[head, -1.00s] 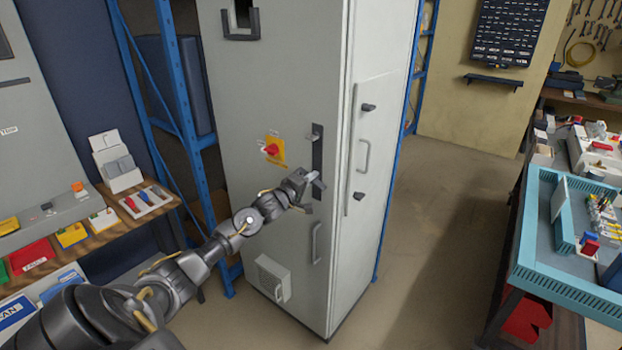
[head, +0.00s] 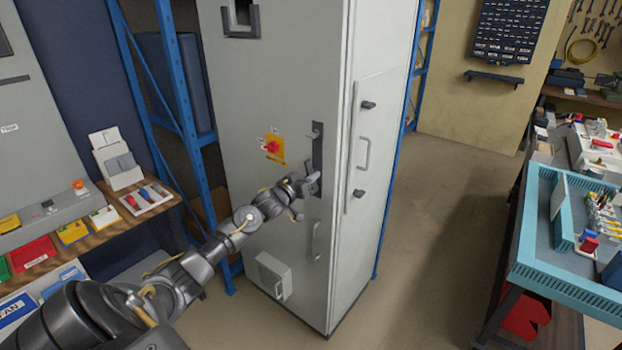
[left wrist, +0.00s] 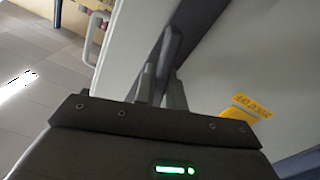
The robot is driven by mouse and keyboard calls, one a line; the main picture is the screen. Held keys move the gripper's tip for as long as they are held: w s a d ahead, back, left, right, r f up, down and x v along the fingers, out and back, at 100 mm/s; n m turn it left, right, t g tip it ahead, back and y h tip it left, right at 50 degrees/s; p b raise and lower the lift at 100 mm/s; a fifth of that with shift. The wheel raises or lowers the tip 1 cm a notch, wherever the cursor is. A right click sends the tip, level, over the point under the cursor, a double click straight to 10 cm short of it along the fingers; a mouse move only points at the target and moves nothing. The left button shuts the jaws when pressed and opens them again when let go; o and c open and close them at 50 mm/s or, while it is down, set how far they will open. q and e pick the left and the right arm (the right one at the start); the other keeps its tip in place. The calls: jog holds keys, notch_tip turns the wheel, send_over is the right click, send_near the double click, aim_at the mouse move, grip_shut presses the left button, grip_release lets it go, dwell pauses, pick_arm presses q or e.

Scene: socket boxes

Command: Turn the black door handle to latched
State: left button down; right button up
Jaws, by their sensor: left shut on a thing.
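The black door handle (left wrist: 168,48) is on a dark upright plate (head: 318,150) on the front of the tall grey cabinet, near its right edge. In the head view my gripper largely covers it. My left gripper (head: 311,180) is at the lower part of that plate. In the left wrist view my left gripper (left wrist: 160,88) has its two fingers on either side of the handle, shut on it. The handle's exact angle is hard to tell. My right gripper is in neither view.
A red rotary switch on a yellow plate (head: 273,148) is left of the handle. A grey pull handle (head: 316,240) and a vent box (head: 272,275) are below. A blue rack (head: 185,120) stands left of the cabinet. The floor (head: 450,190) to the right is clear.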

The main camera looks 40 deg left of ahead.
pick_arm(q)
jog(key=shift+m, duration=1.6)
jog(key=shift+b, duration=0.3)
jog(key=c, duration=1.5)
grip_release()
jog(key=shift+o, duration=0.2)
jog(key=shift+s+f, duration=0.1)
jog(key=shift+s, duration=0.2)
jog(key=s+b, duration=0.2)
jog(key=s, duration=0.8)
jog(key=shift+b, duration=0.3)
